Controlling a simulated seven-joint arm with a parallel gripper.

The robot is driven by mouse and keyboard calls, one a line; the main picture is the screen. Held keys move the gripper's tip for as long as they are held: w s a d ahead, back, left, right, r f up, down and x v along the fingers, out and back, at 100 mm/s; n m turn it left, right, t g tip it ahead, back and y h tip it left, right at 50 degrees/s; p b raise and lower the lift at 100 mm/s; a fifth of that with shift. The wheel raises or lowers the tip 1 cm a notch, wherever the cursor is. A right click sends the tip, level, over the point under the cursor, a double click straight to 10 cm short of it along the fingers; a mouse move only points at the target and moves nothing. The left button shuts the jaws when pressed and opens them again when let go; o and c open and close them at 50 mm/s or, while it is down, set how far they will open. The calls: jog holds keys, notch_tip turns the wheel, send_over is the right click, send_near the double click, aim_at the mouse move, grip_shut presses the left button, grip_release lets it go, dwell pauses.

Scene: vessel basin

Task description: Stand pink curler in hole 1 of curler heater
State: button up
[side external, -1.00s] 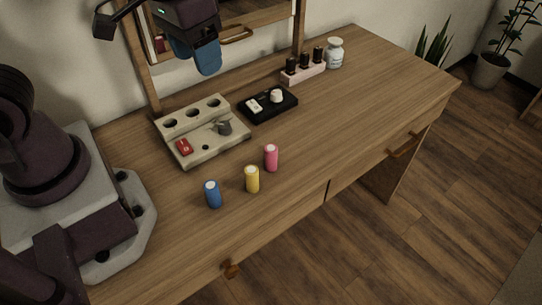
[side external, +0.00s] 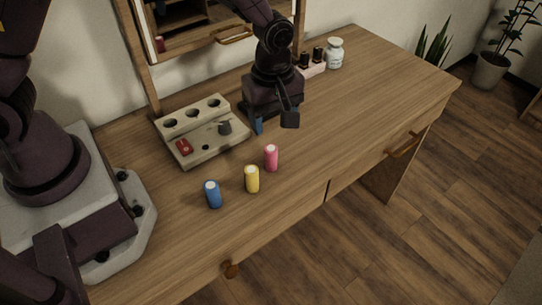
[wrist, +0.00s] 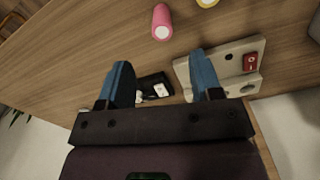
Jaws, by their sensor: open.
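The pink curler (side external: 271,157) stands upright on the desk, at the right end of a row with the yellow curler (side external: 252,179) and the blue curler (side external: 213,194). The cream curler heater (side external: 180,152) lies behind them, with three empty dark holes along its back edge and a red switch (side external: 184,146). My gripper (side external: 273,124) is open and empty, above the desk behind the pink curler and right of the heater. In the wrist view, the pink curler (wrist: 161,22) is beyond the fingertips and the heater (wrist: 222,68) is at the right.
A black tray (wrist: 153,85) shows between my fingers in the wrist view; my gripper mostly hides it in the side view. A pink bottle rack (side external: 313,67) and white jar (side external: 335,53) stand behind right. The desk's right half is clear.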

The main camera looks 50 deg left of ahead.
aim_at(271, 148)
notch_tip(271, 148, down, 9)
jog(key=shift+a, duration=0.15)
jog(key=c, duration=1)
